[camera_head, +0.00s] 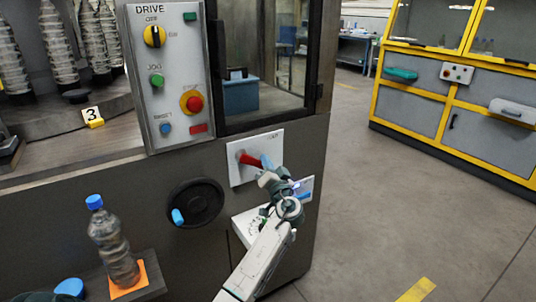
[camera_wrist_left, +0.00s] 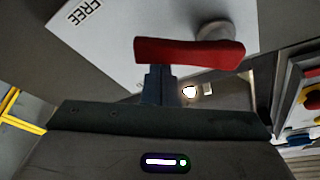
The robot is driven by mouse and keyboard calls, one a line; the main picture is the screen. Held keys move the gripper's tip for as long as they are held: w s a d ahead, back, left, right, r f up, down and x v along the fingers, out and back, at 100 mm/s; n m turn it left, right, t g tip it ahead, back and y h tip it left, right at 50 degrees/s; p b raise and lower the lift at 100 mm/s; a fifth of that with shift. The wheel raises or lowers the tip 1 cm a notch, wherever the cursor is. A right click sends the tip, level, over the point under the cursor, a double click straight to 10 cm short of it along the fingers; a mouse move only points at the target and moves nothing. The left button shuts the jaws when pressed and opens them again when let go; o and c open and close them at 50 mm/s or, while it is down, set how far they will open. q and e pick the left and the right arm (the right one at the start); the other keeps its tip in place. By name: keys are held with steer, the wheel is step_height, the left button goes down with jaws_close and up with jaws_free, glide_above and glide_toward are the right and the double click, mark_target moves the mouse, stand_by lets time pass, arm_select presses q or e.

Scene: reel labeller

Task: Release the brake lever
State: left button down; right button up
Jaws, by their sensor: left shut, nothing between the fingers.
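The brake lever (camera_head: 250,160) is a red bar on a white plate (camera_head: 238,176) on the machine's front, below the window. In the left wrist view the red lever (camera_wrist_left: 195,53) runs across the plate, with its round pivot near its right end. The word FREE is printed on the plate (camera_wrist_left: 130,30). My left gripper (camera_head: 268,174) is at the lever's right end in the head view. Its fingers (camera_wrist_left: 158,84) are shut with nothing between them, and their tips appear close to the lever's free end; I cannot tell whether they touch. My right gripper is not in view.
A control panel (camera_head: 168,75) with knobs and buttons is above left. A black handwheel (camera_head: 195,203) is left of the plate. A bottle (camera_head: 113,245) stands on an orange pad at lower left. Open floor (camera_head: 390,215) lies to the right, before yellow-framed cabinets (camera_head: 460,130).

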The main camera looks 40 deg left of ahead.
arm_select(q)
steer(key=shift+s+a+f+m+t+h, duration=0.15)
steer(key=shift+f+m+h, duration=0.25)
steer(key=shift+m, duration=0.45)
steer(key=shift+s+f+m+t+h, duration=0.25)
steer(key=shift+f+m, duration=0.2)
steer(key=shift+m, duration=0.35)
steer(key=shift+s+a+f+m+t+h, duration=0.1)
steer(key=shift+s+f+m+h, duration=0.25)
steer(key=shift+m, duration=0.5)
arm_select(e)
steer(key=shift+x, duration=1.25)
arm_select(q)
steer(key=shift+w+f, duration=0.1)
